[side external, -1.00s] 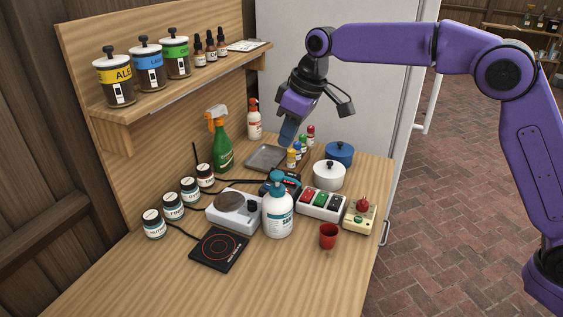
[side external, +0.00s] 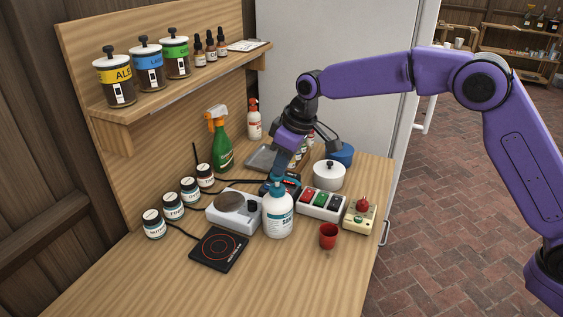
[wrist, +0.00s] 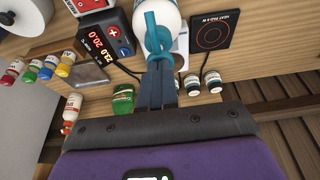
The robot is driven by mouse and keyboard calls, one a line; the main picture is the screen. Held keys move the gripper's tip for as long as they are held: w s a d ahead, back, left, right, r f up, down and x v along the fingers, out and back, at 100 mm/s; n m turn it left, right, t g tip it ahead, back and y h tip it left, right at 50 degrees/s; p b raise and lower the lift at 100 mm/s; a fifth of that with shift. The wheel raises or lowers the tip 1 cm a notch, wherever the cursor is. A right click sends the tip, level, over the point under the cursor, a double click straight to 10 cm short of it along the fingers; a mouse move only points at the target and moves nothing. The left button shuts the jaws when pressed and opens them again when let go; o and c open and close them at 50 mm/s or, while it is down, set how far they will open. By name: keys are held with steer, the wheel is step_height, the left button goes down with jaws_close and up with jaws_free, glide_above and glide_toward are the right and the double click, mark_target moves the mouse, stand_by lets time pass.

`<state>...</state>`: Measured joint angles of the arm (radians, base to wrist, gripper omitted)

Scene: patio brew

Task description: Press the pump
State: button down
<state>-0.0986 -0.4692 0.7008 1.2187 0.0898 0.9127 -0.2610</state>
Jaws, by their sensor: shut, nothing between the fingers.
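A white bottle (side external: 278,220) with a teal label stands upright at the middle of the bench. Its teal pump head (side external: 274,187) is partly hidden by my gripper in the side external view. In the wrist view the bottle (wrist: 169,13) is at the top, with the teal pump head (wrist: 153,38) and its curved nozzle facing me. My gripper (side external: 280,174) points down at the pump head. In the wrist view the fingers of my gripper (wrist: 160,66) are together and empty, right by the pump head. I cannot tell whether they touch it.
A digital controller (wrist: 107,38) stands beside the bottle. A scale (side external: 235,207), a black heat pad (side external: 219,247), a switch box (side external: 321,204) and a red cup (side external: 328,236) surround it. A green spray bottle (side external: 222,145) stands behind. The front of the bench is clear.

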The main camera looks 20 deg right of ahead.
steer(key=shift+s+f, duration=0.1)
steer(key=shift+f, duration=1.2)
steer(key=shift+r, duration=0.5)
steer(key=v, duration=1.3)
steer(key=shift+w+a+r, duration=0.25)
steer(key=shift+w+r, duration=0.1)
steer(key=shift+r, duration=0.05)
steer(key=shift+w, duration=0.1)
stand_by(0.6)
steer(key=shift+w+a+f+n+t+y, duration=0.4)
steer(key=shift+f+n+t, duration=0.55)
steer(key=shift+f, duration=0.8)
steer(key=shift+w+a+f+n+t+y, duration=0.2)
steer(key=shift+a+f+n+t, duration=0.55)
steer(key=shift+f, duration=1)
steer(key=shift+w+a+f+n+t+y, duration=0.2)
steer(key=shift+w+a+f+n+t, duration=0.15)
steer(key=shift+f+n+t, duration=1.05)
